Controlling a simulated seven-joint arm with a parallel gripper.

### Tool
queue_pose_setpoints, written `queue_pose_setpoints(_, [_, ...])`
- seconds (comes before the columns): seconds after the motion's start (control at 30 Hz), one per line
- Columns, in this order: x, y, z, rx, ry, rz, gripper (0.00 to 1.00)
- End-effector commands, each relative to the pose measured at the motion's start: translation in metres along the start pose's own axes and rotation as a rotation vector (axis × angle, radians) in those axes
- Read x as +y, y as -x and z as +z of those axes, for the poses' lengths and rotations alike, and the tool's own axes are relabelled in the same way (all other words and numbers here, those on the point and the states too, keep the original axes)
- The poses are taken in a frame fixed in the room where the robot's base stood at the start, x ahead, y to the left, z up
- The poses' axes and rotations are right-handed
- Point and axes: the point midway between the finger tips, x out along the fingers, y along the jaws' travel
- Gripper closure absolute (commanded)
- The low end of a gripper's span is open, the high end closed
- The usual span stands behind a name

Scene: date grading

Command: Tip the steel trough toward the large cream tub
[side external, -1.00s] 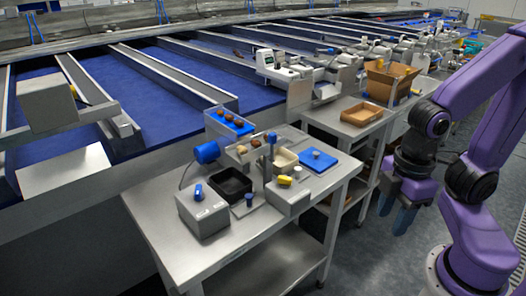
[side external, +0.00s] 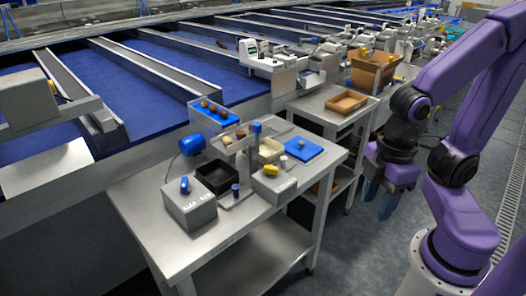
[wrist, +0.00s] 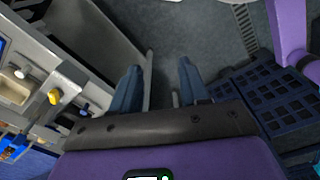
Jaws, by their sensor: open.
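The steel trough (side external: 236,147) sits on a stand on the steel table, with a few brown and tan dates in it. A black tub (side external: 216,179) is on the near left side of the trough. My gripper (side external: 380,193) is open and empty, pointing down beyond the table's right edge, well apart from the trough. In the wrist view the gripper's (wrist: 159,88) two blue fingers are spread over the floor; the cream tub (wrist: 14,89) shows at the left edge.
A grey box with a blue knob (side external: 188,207) and a grey box with a yellow knob (side external: 271,171) stand along the table's front. A blue tray (side external: 303,150) lies at the right. A second table (side external: 325,118) holds a cardboard tray (side external: 347,101). Floor under my gripper is clear.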

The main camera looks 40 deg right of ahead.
Motion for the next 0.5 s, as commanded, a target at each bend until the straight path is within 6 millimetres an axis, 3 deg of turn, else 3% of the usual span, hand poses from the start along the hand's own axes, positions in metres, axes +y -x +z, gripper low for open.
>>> queue_pose_setpoints(0.5, [0.0036, 0.0035, -0.007, 0.0, -0.017, 0.0, 0.51])
